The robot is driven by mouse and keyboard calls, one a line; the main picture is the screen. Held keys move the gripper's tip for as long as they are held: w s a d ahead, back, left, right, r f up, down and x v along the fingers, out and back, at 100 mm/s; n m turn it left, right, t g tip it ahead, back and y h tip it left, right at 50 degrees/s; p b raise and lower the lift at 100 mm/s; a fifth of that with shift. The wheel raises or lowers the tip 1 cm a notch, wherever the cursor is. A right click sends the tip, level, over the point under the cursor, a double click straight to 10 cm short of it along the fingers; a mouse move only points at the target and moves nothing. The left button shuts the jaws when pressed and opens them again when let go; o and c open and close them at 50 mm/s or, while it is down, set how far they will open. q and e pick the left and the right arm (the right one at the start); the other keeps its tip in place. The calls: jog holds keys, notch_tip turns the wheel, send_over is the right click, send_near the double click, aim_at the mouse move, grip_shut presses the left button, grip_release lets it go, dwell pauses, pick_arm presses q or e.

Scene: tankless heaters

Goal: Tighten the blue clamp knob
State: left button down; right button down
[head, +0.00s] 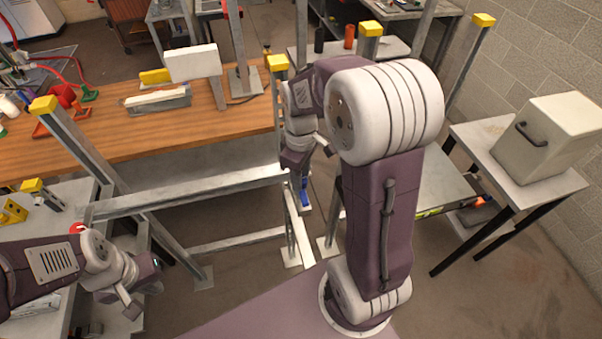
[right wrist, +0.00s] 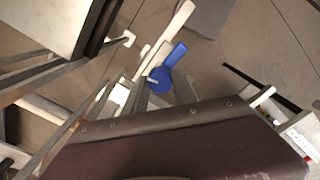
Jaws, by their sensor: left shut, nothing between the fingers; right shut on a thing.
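The blue clamp knob (head: 304,198) shows low on the metal frame in the head view, just below my right gripper (head: 301,178). In the right wrist view the blue knob (right wrist: 160,79) has a round head and a flat arm pointing up and right. My right gripper reaches down to it and is shut on it; its fingertips are partly hidden behind my own arm and wrist. My left gripper (head: 131,302) is shut and empty at the lower left, well away from the knob.
A metal frame (head: 190,191) with yellow-capped posts stands around the knob. A wooden bench (head: 110,137) lies behind it. A small table with a beige box (head: 548,140) stands at the right. The floor (head: 480,305) at the lower right is clear.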

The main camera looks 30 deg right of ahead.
jog(key=shift+m+p, duration=0.35)
jog(key=shift+m, duration=0.85)
jog(key=c, duration=1)
grip_release()
notch_tip(320, 180, up, 9)
jog(key=shift+r, duration=0.1)
